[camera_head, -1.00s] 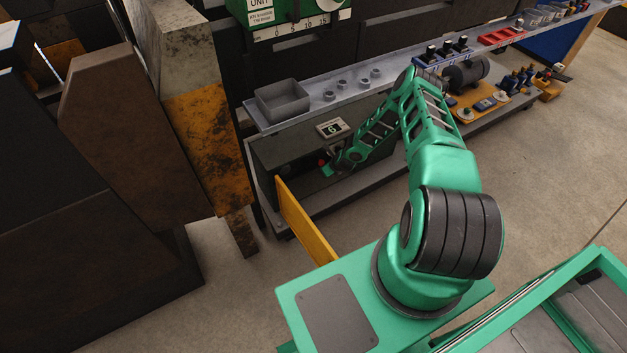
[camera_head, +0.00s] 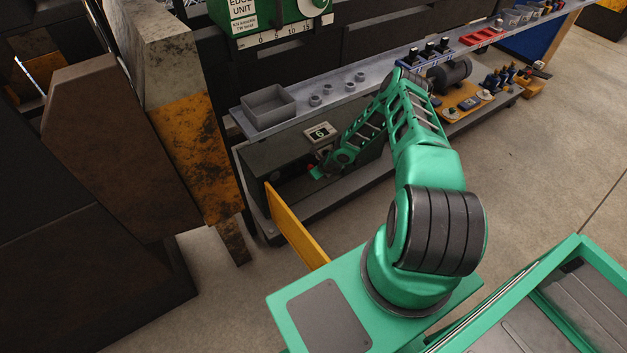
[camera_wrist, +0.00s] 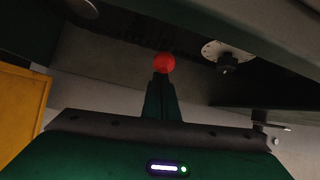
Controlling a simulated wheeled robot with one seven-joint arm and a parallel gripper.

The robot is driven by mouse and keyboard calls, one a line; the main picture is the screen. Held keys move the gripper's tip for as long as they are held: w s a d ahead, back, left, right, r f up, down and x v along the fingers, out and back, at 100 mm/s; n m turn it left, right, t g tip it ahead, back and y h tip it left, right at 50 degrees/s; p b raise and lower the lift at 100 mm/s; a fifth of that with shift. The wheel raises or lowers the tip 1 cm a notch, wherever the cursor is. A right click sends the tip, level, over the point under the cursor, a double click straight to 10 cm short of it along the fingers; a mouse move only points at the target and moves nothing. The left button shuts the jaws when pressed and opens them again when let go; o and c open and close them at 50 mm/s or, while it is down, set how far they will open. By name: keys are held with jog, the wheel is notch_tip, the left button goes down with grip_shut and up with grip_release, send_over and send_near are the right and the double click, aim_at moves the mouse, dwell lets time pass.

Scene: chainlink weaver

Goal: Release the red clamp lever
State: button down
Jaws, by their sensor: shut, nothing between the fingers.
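The red ball (camera_wrist: 164,63) of the clamp lever shows in the wrist view, just beyond my fingertips. It is a small red spot (camera_head: 311,167) in the head view, inside the dark cabinet. My gripper (camera_wrist: 162,78) is shut and empty, its fingers pointing at the ball. The tips overlap the ball's lower edge in the picture; I cannot tell whether they touch it. The lever's shaft is hidden. In the head view my gripper (camera_head: 318,173) reaches into the cabinet's open front.
The yellow door (camera_head: 297,226) stands open on the cabinet's left; it also shows in the wrist view (camera_wrist: 20,110). A pale round dial with a black knob (camera_wrist: 228,60) is right of the ball. A "6" display (camera_head: 319,132) and a grey bin (camera_head: 268,107) are above.

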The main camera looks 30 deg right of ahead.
notch_tip(320, 180, down, 3)
jog(key=s, duration=0.3)
jog(key=w+v, duration=0.1)
jog(key=v, duration=0.8)
jog(key=shift+s+d+r, duration=0.2)
jog(key=shift+d+r, duration=0.15)
jog(key=shift+r, duration=0.3)
